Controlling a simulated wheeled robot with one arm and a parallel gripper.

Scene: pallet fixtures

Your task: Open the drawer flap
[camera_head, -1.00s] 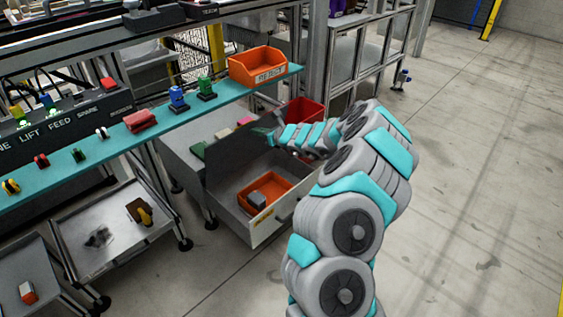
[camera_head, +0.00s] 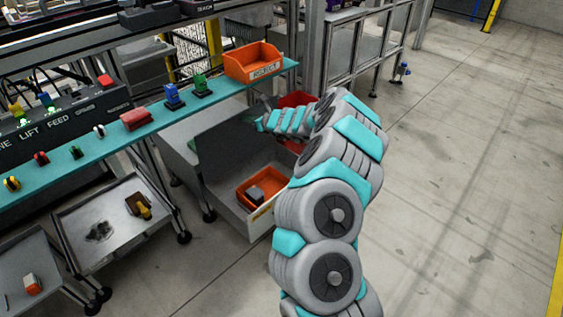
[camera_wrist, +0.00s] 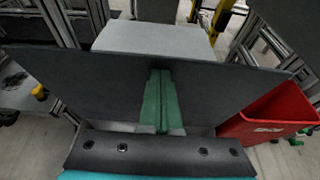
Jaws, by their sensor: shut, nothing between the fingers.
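The drawer flap (camera_head: 226,152) is a wide dark grey panel standing steeply tilted at the back of the open drawer (camera_head: 218,192). In the wrist view the flap (camera_wrist: 85,75) spans most of the picture. My gripper (camera_head: 254,121) is at the flap's upper right part in the head view. In the wrist view my gripper (camera_wrist: 160,80) has its two green fingers pressed together, empty, in front of the flap's face. They look to be at or against the panel; exact contact is unclear. An orange tray (camera_head: 243,190) with a small dark block (camera_head: 256,194) lies in the drawer.
A red bin (camera_head: 295,99) stands right of the flap; it also shows in the wrist view (camera_wrist: 275,115). A teal shelf (camera_head: 225,92) with an orange bin (camera_head: 253,62) and several small parts runs above. Wheeled trays stand at left. The floor at right is clear.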

